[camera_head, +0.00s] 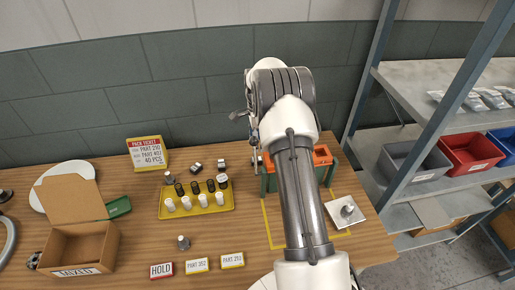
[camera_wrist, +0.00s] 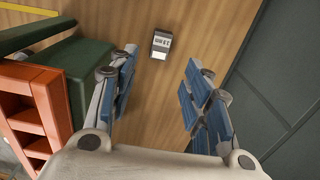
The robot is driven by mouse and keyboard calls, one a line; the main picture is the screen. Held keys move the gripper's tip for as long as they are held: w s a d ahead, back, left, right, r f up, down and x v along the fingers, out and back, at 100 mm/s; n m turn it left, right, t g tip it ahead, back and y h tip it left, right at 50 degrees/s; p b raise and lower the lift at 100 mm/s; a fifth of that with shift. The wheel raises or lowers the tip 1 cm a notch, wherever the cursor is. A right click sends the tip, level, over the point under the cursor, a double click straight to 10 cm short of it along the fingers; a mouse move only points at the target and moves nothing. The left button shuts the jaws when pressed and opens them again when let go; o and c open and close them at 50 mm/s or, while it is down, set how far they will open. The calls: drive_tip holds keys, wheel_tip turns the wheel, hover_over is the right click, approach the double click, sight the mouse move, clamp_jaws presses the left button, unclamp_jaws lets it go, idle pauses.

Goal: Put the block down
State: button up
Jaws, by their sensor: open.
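In the wrist view a small block (camera_wrist: 161,44), pale with a dark marked face, rests on the wooden table beyond my fingertips. My gripper (camera_wrist: 160,64) is open, with its blue-padded fingers apart and nothing between them. The block appears in the gap ahead of the fingers and looks clear of both. In the head view my arm hides most of the gripper. Two small dark-and-white pieces lie behind the yellow tray, one on the left (camera_head: 196,168) and one on the right (camera_head: 221,165); I cannot tell which is the block in the wrist view.
A green and orange fixture (camera_wrist: 45,110) stands close to my left finger, and the grey wall (camera_wrist: 280,90) is at right. In the head view, the yellow tray (camera_head: 197,212) holds several small cylinders. An open carton (camera_head: 80,245) is at left; a shelf with bins (camera_head: 470,155) is at right.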

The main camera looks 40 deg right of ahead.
drive_tip(key=s+a+r+n+t, duration=0.1)
drive_tip(key=a+r+n, duration=0.25)
drive_tip(key=r, duration=0.45)
drive_tip(key=s+a+r+n, duration=0.2)
drive_tip(key=a+r, duration=0.3)
drive_tip(key=r, duration=0.3)
drive_tip(key=s+a+r+n+t, duration=0.1)
drive_tip(key=s+a+r+n, duration=0.5)
drive_tip(key=s+a+r, duration=0.25)
drive_tip(key=s+a+n+t, duration=0.1)
drive_tip(key=s+a+n, duration=0.4)
drive_tip(key=s, duration=0.6)
drive_tip(key=s+a+n+t, duration=0.1)
drive_tip(key=s+a+n, duration=0.5)
drive_tip(key=s, duration=0.5)
drive_tip(key=shift+r+n+t, duration=0.3)
drive_tip(key=shift+n, duration=0.05)
